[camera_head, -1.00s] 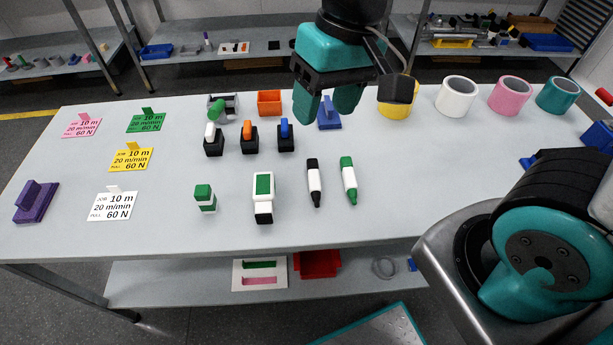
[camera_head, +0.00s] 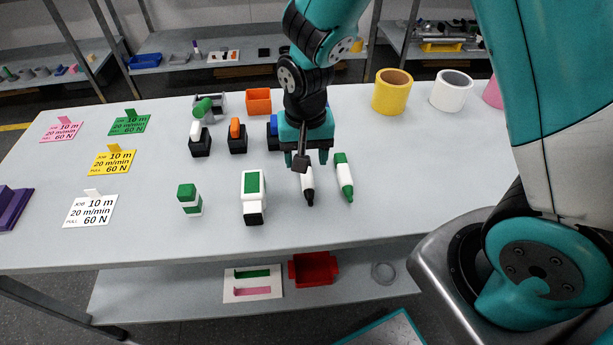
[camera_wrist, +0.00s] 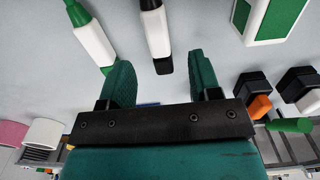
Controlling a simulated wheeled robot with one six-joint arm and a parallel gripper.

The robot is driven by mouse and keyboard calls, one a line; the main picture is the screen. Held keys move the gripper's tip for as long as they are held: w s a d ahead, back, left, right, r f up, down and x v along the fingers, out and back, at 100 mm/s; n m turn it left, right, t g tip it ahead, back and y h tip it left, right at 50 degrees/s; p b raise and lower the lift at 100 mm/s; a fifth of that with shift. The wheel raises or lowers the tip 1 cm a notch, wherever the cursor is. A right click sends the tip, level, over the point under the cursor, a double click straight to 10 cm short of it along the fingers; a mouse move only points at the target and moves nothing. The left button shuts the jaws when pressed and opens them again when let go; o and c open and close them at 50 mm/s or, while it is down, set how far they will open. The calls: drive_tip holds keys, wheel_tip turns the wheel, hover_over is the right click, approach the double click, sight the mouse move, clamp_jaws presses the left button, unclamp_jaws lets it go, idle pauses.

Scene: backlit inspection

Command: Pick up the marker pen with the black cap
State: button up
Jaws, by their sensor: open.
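The marker pen with the black cap (camera_head: 308,185) lies on the table below my gripper (camera_head: 308,154). It has a white body with black at both ends, and my gripper hides its far end in the head view. In the wrist view the pen (camera_wrist: 156,34) points into the gap between my two fingertips (camera_wrist: 160,72). My gripper is open, with one finger on each side of the pen's line. Nothing is between the fingers that I can see being held.
A green-and-white marker (camera_head: 344,177) lies close on the right. A green-and-white box (camera_head: 253,207) and a small green-and-white block (camera_head: 188,198) stand to the left. Black-based blocks with white (camera_head: 197,138), orange (camera_head: 236,138) and blue tops are behind. The table's front strip is clear.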

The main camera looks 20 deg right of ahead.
sight(307, 180)
drive_tip(key=shift+w+d+f, duration=0.15)
drive_tip(key=shift+f, duration=2.6)
drive_tip(key=c, duration=1)
drive_tip(key=shift+r, duration=0.15)
